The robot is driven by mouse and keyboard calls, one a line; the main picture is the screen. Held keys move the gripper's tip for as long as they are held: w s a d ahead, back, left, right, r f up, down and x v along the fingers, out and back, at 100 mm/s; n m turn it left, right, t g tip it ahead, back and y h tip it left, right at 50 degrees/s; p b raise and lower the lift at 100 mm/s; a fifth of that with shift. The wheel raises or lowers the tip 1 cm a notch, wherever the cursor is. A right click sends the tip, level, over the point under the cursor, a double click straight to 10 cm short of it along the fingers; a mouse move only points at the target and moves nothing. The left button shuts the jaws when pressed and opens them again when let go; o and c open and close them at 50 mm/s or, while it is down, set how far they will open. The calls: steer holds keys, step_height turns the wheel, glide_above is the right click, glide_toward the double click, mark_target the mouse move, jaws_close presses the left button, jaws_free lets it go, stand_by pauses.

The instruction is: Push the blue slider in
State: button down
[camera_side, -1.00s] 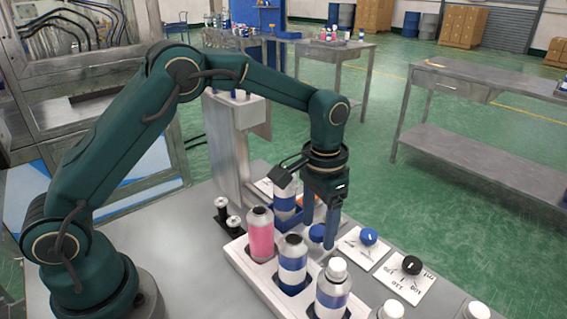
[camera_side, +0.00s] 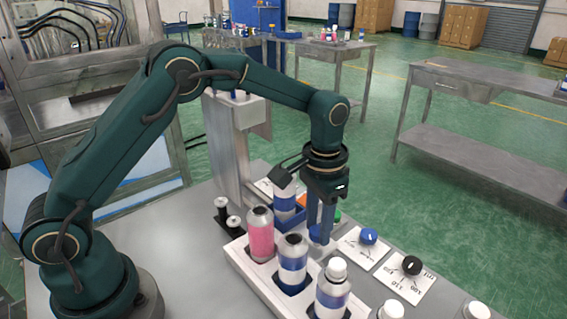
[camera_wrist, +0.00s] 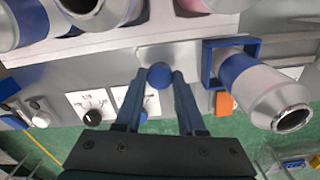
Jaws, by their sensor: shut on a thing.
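The blue slider shows as a round blue knob (camera_wrist: 159,75) on a grey plate in the wrist view. My gripper (camera_wrist: 159,80) has one blue finger on each side of the knob, shut on it. In the side view my gripper (camera_side: 320,230) points straight down, its fingers low over the bench and close together; they mostly hide the knob there. Beside it, a blue square holder (camera_side: 287,222) surrounds an upright silver can with a blue band (camera_side: 284,200). The wrist view also shows this can (camera_wrist: 262,92) to the right of my fingers.
A white rack (camera_side: 247,262) in front holds a pink can (camera_side: 260,236) and blue-banded cans (camera_side: 293,262). To the right are a blue dial (camera_side: 368,236) and a black dial (camera_side: 412,265) on white cards. An orange block (camera_wrist: 225,103) sits near the right finger.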

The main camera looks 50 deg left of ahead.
stand_by(0.9)
steer(key=a, duration=1.2)
steer(key=shift+a, duration=0.3)
steer(key=shift+w, duration=0.1)
steer(key=c, duration=0.5)
jaws_free()
steer(key=shift+r, duration=0.1)
step_height(320, 180, up, 5)
